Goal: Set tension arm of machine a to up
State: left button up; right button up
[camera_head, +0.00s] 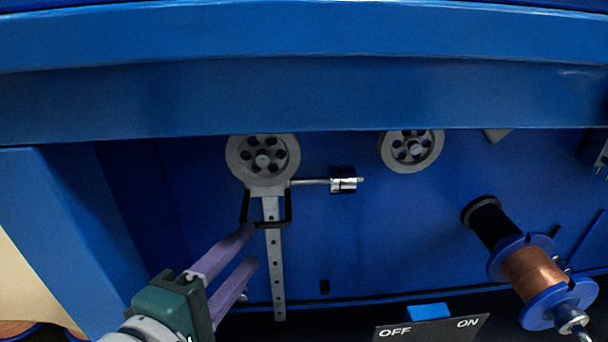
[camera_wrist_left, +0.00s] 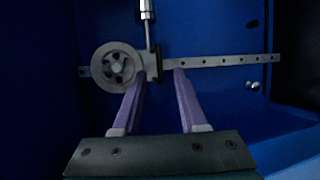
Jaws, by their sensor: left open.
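The tension arm assembly of the machine has a grey spoked pulley (camera_head: 263,158) at the top of a vertical perforated grey bar (camera_head: 277,275). A black bracket (camera_head: 288,208) sits around the bar below the pulley. A metal rod with a black-and-silver weight (camera_head: 343,180) sticks out level to the right. My left gripper (camera_head: 254,245) is open and empty, its purple fingertips at the bar just below the bracket. In the left wrist view the fingertips (camera_wrist_left: 160,74) lie close to the bar (camera_wrist_left: 225,61) and pulley (camera_wrist_left: 117,66); contact is unclear. My right gripper is out of view.
A second pulley (camera_head: 411,150) is on the blue back panel to the right. A copper wire spool (camera_head: 533,273) juts out at lower right. An OFF/ON switch plate (camera_head: 432,328) is at the bottom. A blue beam (camera_head: 300,95) crosses above the pulleys.

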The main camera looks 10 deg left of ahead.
pick_arm(q)
jog(key=v, duration=0.2)
jog(key=shift+s, duration=0.35)
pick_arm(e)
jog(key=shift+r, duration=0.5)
